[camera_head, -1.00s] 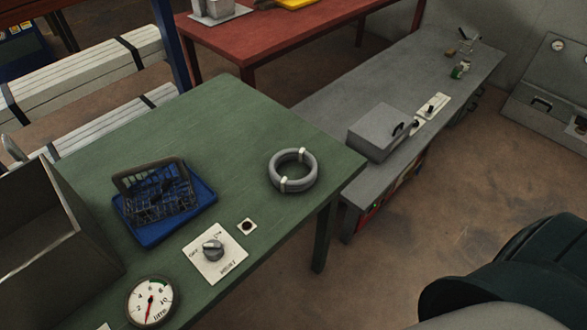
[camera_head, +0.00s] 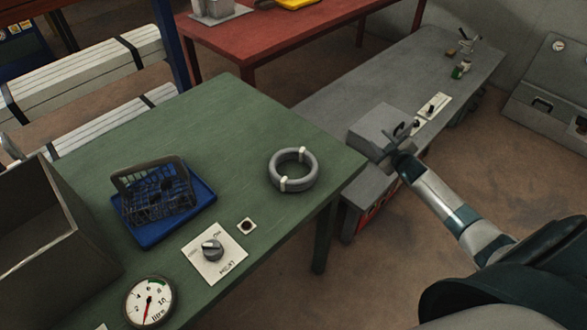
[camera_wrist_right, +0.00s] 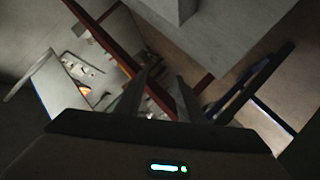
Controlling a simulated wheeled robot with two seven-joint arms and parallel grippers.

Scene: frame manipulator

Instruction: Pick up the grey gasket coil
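The grey gasket coil (camera_head: 293,170) is a ring with two pale bands. It lies flat on the green table (camera_head: 226,116), near its right corner. My right gripper (camera_head: 392,140) is to the right of the coil, past the table edge, in front of the grey box on the low bench. It is apart from the coil. In the right wrist view its two dark fingers (camera_wrist_right: 165,76) stand apart with nothing held between them. The coil is not clearly seen in that view. My left gripper is not in view.
A blue tray (camera_head: 205,200) with a dark wire basket (camera_head: 155,192) stands left of the coil. A knob plate (camera_head: 215,254), a gauge (camera_head: 149,301) and a grey bin (camera_head: 45,232) are nearer. A grey box (camera_head: 367,128) sits on the bench. Table around the coil is clear.

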